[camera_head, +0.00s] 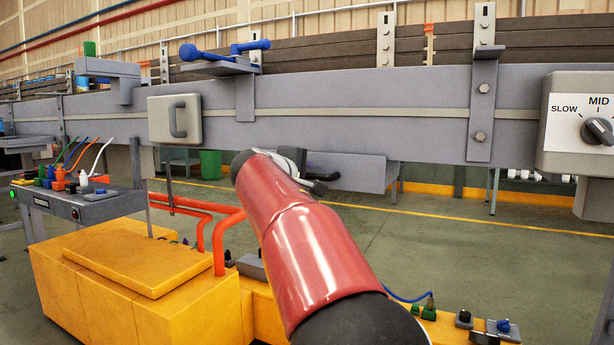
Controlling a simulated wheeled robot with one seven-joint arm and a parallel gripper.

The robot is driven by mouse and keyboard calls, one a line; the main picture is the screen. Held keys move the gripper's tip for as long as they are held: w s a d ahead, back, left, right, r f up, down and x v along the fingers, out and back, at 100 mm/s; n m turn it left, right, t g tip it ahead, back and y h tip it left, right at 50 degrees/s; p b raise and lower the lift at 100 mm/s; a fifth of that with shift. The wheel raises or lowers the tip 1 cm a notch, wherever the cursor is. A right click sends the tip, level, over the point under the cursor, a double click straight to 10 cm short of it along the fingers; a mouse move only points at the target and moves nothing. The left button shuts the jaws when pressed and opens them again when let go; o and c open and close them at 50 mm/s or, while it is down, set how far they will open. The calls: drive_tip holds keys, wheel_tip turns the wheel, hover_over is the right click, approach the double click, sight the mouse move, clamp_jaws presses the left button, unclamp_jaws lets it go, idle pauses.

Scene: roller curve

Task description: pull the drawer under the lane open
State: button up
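The lane (350,115) is a long grey beam running across the view. The drawer (362,172) is a grey box hanging under it, right of the middle. Its left part is hidden behind my arm. My red arm reaches up from the bottom. My gripper (300,162) is at the arm's far end, by the drawer's left part and mostly hidden by the arm. A dark bar (325,177) shows beside it; I cannot tell whether this is the drawer's handle or a finger. Whether the fingers are open, shut or touching the drawer is not visible.
A grey box with a handle (175,119) and a SLOW/MID dial box (582,122) are on the lane's front. A yellow cabinet (140,285) and orange pipes (215,228) stand lower left. A control panel (80,203) is at left.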

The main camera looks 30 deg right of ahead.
drive_tip(key=shift+w+d, duration=0.15)
drive_tip(key=shift+d, duration=0.1)
drive_tip(key=shift+c, duration=0.2)
clamp_jaws()
drive_tip(key=f+b+v, duration=0.1)
drive_tip(key=b+v, duration=0.1)
drive_tip(key=v, duration=0.5)
drive_tip(key=f+b+v, duration=0.2)
drive_tip(key=b+v, duration=0.1)
drive_tip(key=v, duration=0.4)
drive_tip(key=shift+s+a, duration=0.2)
drive_tip(key=shift+a, duration=0.25)
